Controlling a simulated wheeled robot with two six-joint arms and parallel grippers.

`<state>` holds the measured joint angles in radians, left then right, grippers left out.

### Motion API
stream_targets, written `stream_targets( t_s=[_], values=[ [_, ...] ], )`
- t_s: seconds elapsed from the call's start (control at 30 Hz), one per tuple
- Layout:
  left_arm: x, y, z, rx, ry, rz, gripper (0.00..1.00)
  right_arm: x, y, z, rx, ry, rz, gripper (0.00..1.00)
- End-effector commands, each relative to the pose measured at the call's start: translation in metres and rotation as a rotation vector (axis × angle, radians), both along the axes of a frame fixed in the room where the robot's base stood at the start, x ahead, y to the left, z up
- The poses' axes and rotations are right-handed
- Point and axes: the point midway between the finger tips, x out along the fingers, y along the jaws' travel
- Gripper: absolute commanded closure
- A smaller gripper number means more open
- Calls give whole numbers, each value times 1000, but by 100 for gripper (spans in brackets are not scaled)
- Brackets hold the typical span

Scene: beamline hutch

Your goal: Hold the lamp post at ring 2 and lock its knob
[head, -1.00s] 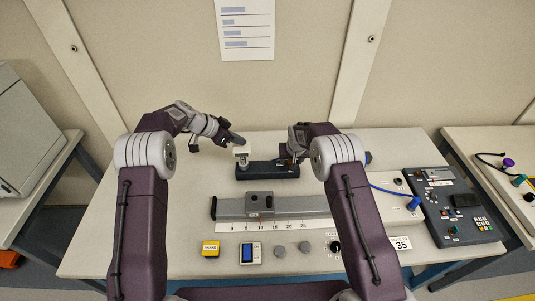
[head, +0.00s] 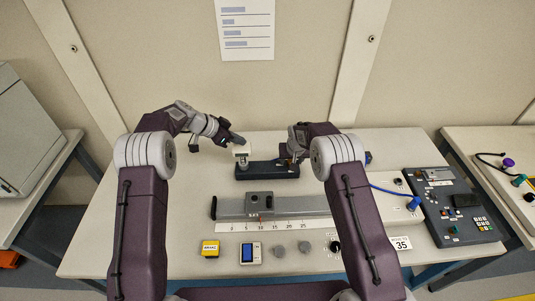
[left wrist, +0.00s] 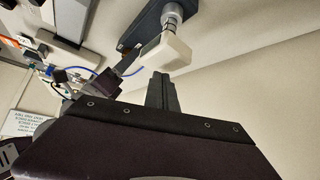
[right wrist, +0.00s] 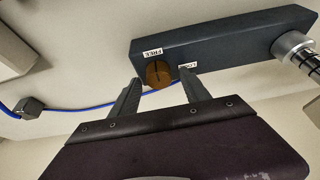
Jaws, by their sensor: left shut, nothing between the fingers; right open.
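The lamp post has a white head (head: 241,150) and stands at the left end of a dark base (head: 268,171). The left wrist view shows the white head (left wrist: 165,52) close up. My left gripper (left wrist: 161,76) is shut and empty, close beside that head; contact cannot be told. In the right wrist view, the post's ringed shaft (right wrist: 309,62) rises from a silver collar at the base's right end. The orange knob (right wrist: 158,73) sits between FREE and LOCK labels, its dark line roughly toward FREE. My right gripper (right wrist: 161,77) is open, with its fingertips either side of the knob.
A grey rail (head: 285,206) with a sliding block and a scale lies in front of the base. A control panel (head: 455,207) and blue cable (head: 390,191) are at right.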

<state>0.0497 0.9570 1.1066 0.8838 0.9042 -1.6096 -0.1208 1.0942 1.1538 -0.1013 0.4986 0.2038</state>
Motion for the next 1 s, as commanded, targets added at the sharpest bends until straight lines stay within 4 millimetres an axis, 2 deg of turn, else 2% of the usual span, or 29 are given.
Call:
stream_targets(
  t_s=[1.0],
  values=[
    [-1,0,-24,2,3,-1,100,0,0,0,0,0,0,45]
  ],
)
